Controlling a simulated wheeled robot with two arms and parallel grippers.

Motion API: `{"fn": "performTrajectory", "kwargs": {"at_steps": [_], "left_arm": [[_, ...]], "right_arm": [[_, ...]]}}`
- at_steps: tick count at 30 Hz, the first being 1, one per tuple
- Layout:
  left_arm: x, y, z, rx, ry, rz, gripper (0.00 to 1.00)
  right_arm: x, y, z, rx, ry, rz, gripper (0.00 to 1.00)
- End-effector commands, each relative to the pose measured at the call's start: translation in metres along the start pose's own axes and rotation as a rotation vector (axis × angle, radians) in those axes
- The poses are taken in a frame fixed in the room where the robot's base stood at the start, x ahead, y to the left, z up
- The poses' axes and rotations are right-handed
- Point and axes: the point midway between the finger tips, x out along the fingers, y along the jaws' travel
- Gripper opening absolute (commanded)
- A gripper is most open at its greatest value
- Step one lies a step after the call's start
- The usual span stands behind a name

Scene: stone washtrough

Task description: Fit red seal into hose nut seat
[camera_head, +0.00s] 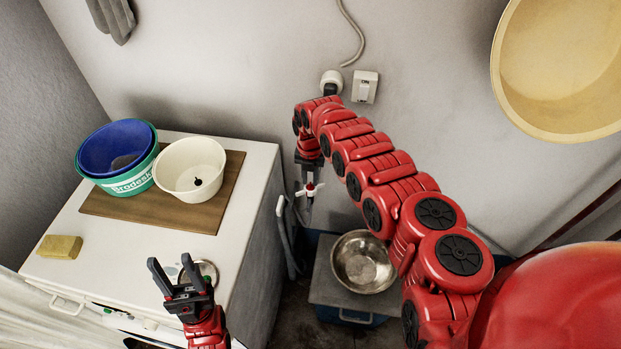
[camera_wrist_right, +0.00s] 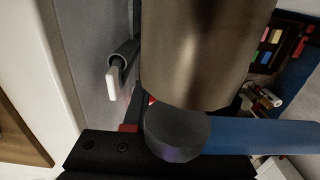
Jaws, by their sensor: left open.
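My left gripper (camera_head: 172,268) is open and empty, its two dark fingers spread over the front of the white cabinet top. A small round metallic dish (camera_head: 208,271) sits there, partly hidden behind its fingers. My right gripper (camera_head: 308,166) is at the wall end of the cabinet, close to a white cross-shaped handle (camera_head: 310,190) with a red centre. I cannot tell whether its jaws are open or shut. In the right wrist view a large metal cylinder (camera_wrist_right: 196,50) and a dark rounded piece (camera_wrist_right: 177,132) fill the middle. I cannot make out the red seal or the nut seat for certain.
A blue and green bucket (camera_head: 118,160) and a cream bowl (camera_head: 190,170) stand on a brown board (camera_head: 222,200). A yellow sponge (camera_head: 59,247) lies at the left. A grey hose (camera_head: 284,235) hangs beside the cabinet. A metal bowl (camera_head: 363,262) rests lower down.

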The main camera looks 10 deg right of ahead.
Motion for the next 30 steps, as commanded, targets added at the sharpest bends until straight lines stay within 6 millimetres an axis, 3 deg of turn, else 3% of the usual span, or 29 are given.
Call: {"fn": "performTrajectory", "kwargs": {"at_steps": [8,14,24,30], "left_arm": [[0.000,0.000,0.000,0.000,0.000,0.000,0.50],[0.015,-0.001,-0.003,0.000,0.000,0.000,0.50],[0.072,-0.004,-0.012,0.000,0.000,0.000,0.50],[0.093,-0.005,-0.016,0.000,0.000,0.000,0.50]], "right_arm": [[0.003,-0.005,0.000,0.005,0.003,-0.007,0.33],[-0.011,-0.005,0.000,0.004,0.003,-0.007,0.33],[-0.090,-0.004,0.001,0.005,0.001,-0.005,0.33],[-0.127,-0.003,0.001,0.003,0.000,-0.004,0.33]]}}
